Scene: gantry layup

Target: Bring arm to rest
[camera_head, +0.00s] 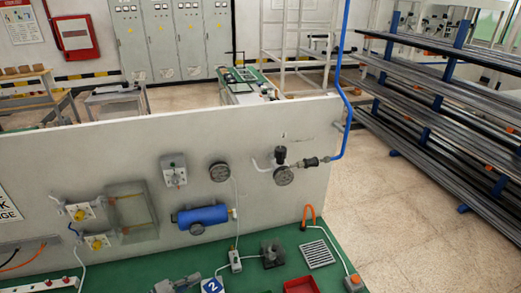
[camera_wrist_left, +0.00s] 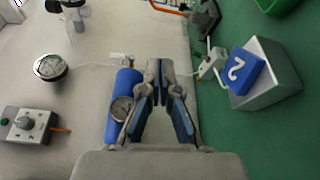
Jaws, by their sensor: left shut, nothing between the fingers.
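My left gripper (camera_head: 178,284) shows at the bottom edge of the head view, low over the green bench top (camera_head: 250,284), in front of the upright grey panel (camera_head: 290,115). In the left wrist view its fingers (camera_wrist_left: 157,68) are drawn together at the tips with nothing between them. The blue cylinder (camera_head: 202,215) on the panel lies behind and above the gripper; in the wrist view it shows just left of the fingers (camera_wrist_left: 125,82). A blue block marked 2 (camera_head: 212,286) is right of the gripper, apart from it. My right gripper is out of view.
A gauge with a blue hose (camera_head: 284,176) juts from the panel. Pipe racks (camera_head: 440,90) stand right; floor between is clear.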

